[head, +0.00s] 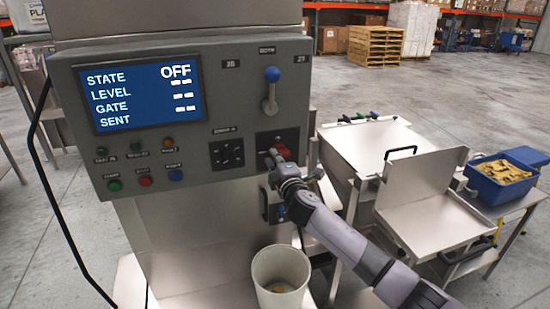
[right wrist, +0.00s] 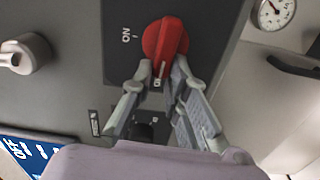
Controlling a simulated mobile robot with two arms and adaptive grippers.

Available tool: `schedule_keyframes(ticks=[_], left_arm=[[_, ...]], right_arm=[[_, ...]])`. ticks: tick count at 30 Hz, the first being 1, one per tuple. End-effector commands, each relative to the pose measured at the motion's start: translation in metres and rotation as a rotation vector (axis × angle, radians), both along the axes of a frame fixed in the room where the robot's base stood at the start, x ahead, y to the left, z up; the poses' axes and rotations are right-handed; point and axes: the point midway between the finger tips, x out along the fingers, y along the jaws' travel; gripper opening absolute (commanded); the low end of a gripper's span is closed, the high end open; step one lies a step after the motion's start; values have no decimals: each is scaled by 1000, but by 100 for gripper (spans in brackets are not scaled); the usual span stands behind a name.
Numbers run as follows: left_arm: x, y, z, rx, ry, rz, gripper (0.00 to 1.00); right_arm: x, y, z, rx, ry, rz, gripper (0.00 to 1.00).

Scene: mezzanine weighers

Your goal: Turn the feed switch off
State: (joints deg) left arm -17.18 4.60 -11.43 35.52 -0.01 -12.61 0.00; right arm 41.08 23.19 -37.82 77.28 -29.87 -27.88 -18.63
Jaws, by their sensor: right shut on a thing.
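The red rotary switch (right wrist: 166,40) sits on a dark plate on the grey control panel (head: 190,110). In the right wrist view the word ON is printed to its left, and its white-marked end points down toward another label, partly hidden by my fingers. My right gripper (right wrist: 163,78) is shut on the lower end of the red handle, one finger on each side. In the head view my right gripper (head: 277,164) reaches the panel's lower right, covering part of the switch. The screen (head: 135,92) reads STATE OFF, with dashes for the other lines. My left gripper is not in view.
A lever with a blue knob (head: 271,76) is above the switch. Several coloured buttons (head: 144,180) line the panel's lower left. A white bucket (head: 280,272) stands below. A steel weighing table (head: 430,205) and a blue crate of yellowish pieces (head: 480,189) are at the right.

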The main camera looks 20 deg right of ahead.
Motion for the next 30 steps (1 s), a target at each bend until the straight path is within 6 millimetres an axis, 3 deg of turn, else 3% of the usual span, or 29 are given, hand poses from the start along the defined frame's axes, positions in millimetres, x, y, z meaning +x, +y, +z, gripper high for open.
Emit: schedule_keyframes(ticks=[21, 22, 30], left_arm=[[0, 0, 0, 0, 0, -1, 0], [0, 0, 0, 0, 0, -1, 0], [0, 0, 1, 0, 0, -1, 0]], right_arm=[[0, 0, -3, -80, -1, 0, 0], [0, 0, -3, -80, -1, 0, 16], [0, 0, -3, -78, -2, 0, 34]])
